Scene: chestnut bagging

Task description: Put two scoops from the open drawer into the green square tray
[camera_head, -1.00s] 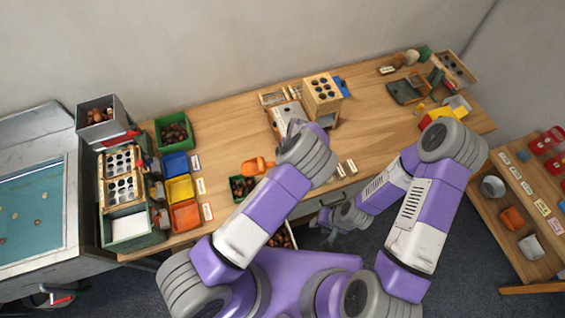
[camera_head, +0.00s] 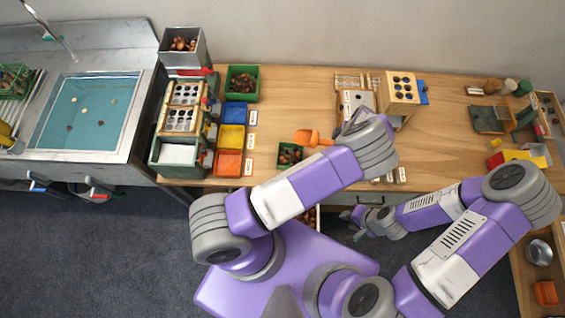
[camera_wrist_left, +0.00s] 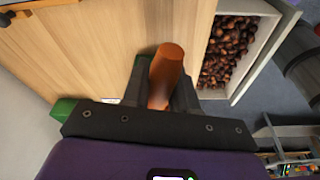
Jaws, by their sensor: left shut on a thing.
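The orange scoop (camera_head: 308,137) is above or beside the far right edge of the green square tray (camera_head: 290,154), which holds some chestnuts. My left gripper (camera_wrist_left: 160,88) is shut on the scoop's orange handle (camera_wrist_left: 166,70) in the left wrist view. In the head view my left arm hides that gripper. The open drawer (camera_wrist_left: 262,62) is full of chestnuts. In the head view only a strip of the drawer (camera_head: 318,217) shows between my arm and body. My right gripper (camera_head: 352,225) is low in front of the table edge, empty, with its fingers apart.
Left of the tray are orange (camera_head: 229,163), yellow (camera_head: 231,138) and blue (camera_head: 234,113) bins and a larger green chestnut bin (camera_head: 242,83). A wooden holed stand (camera_head: 401,92) is behind my left arm. A sink (camera_head: 92,112) is at far left. Bare tabletop (camera_head: 300,95) lies behind the scoop.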

